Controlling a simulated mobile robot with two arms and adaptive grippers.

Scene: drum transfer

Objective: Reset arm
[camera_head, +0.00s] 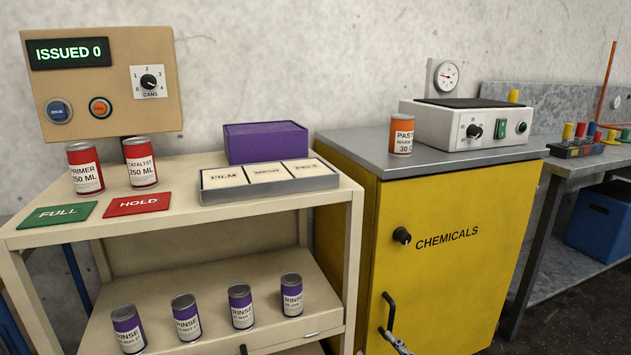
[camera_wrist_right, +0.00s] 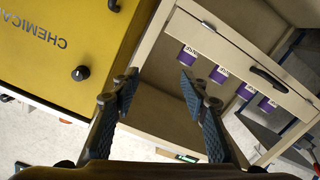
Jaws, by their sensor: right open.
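My right gripper (camera_wrist_right: 160,84) is open in the right wrist view, its two dark ridged fingers spread wide with nothing between them. Behind the fingers are the cream cart (camera_wrist_right: 222,28) and its lower part, with the yellow cabinet (camera_wrist_right: 60,25) to the left. In the head view a small grey piece at the bottom edge, by the cabinet's black handle (camera_head: 388,311), may be part of my right gripper; I cannot tell for sure. My left gripper does not show in the head view.
The cart (camera_head: 352,205) holds two red cans (camera_head: 86,170) (camera_head: 140,163), a green FULL mat (camera_head: 57,214), a red HOLD mat (camera_head: 137,204), a grey tray (camera_head: 272,190) and a purple box (camera_head: 266,143). Several purple RINSE cans (camera_head: 241,308) stand below. An orange can (camera_head: 401,136) stands on the yellow cabinet (camera_head: 455,270).

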